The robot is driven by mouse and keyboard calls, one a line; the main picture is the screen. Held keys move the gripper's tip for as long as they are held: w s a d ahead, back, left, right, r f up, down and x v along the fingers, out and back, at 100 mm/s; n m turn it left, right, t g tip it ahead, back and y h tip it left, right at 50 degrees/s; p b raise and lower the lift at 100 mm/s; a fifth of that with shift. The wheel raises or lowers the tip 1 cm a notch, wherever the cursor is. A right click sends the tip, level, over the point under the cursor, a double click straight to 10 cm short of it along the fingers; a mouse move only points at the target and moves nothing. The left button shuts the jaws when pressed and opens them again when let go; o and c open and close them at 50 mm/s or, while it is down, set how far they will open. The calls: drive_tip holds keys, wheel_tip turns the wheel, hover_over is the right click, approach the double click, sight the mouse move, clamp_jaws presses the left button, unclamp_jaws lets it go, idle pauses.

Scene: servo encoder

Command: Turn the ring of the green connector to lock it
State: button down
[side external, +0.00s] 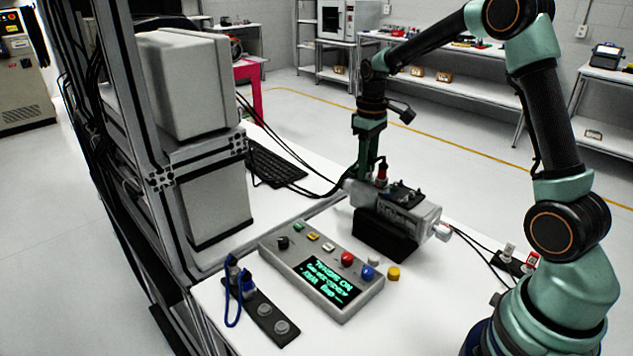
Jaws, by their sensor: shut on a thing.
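The grey servo motor (408,208) lies on a black block (385,237) on the white table. My gripper (369,174) points down at the motor's far left end, its fingers shut. The green connector is mostly hidden at the fingertips and too small to make out clearly. My fingers appear to be closed around its ring there. A small upright connector with a red band (382,174) stands right beside the fingers on top of the motor. I cannot tell the ring's turn angle.
A control box (320,270) with coloured buttons and a lit green display stands in front of the motor. A dark strip with a blue cable (233,305) lies at the front left. A keyboard (272,165) lies behind. Connectors (515,260) sit at right, near my arm's base.

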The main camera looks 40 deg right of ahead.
drive_tip(key=m, duration=0.7)
drive_tip(key=shift+m, duration=0.3)
drive_tip(key=c, duration=0.8)
unclamp_jaws()
drive_tip(key=shift+r, duration=0.1)
drive_tip(key=shift+r, duration=4.45)
